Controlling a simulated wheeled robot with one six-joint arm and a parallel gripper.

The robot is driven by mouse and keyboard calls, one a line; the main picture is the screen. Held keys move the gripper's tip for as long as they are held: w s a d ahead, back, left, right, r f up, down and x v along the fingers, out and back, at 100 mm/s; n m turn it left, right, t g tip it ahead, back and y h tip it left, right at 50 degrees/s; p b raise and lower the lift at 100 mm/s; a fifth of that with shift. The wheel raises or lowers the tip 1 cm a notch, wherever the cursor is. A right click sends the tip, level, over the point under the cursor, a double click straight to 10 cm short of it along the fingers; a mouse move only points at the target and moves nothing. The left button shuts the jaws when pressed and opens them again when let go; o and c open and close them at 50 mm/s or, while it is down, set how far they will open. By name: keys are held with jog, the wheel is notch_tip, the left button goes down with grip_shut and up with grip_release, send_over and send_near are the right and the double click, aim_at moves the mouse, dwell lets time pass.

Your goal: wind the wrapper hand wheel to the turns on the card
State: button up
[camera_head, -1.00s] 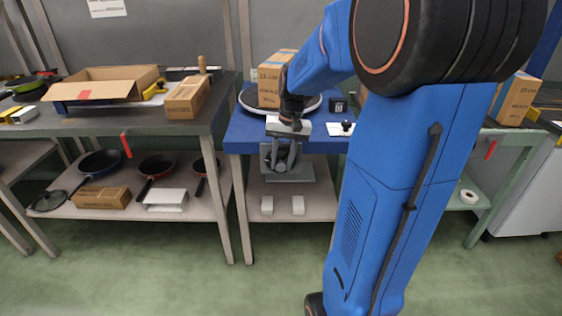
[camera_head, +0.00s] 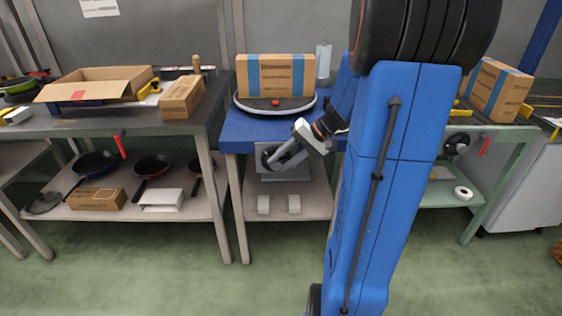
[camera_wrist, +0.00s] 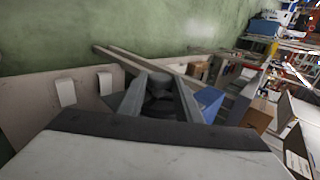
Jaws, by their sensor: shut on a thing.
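The hand wheel sits on a grey housing (camera_head: 286,174) below the front edge of the blue wrapper table (camera_head: 240,136). My gripper (camera_head: 270,160) reaches down to it from the right, tilted, its fingers closed together at the wheel. In the wrist view my gripper (camera_wrist: 160,92) is shut on a dark round handle (camera_wrist: 159,86) between the fingertips. The fingers hide much of the wheel. On the table stands a dark turntable (camera_head: 245,104) with a blue-banded carton (camera_head: 276,78) on it. I cannot make out any turns on a card.
The left bench (camera_head: 100,122) holds an open carton (camera_head: 100,84) and a smaller box (camera_head: 182,96), with pans and boxes on its shelf. Two white blocks (camera_head: 264,204) lie on the shelf below the wheel. Another banded carton (camera_head: 497,90) stands at the right. The green floor in front is clear.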

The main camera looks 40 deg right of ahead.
dwell(0.3)
jog(key=shift+f, duration=0.1)
jog(key=o, duration=1)
jog(key=v, duration=1.7)
jog(key=shift+s+d, duration=0.2)
jog(key=shift+d, duration=0.1)
jog(key=shift+o, duration=0.2)
jog(key=shift+f, duration=0.15)
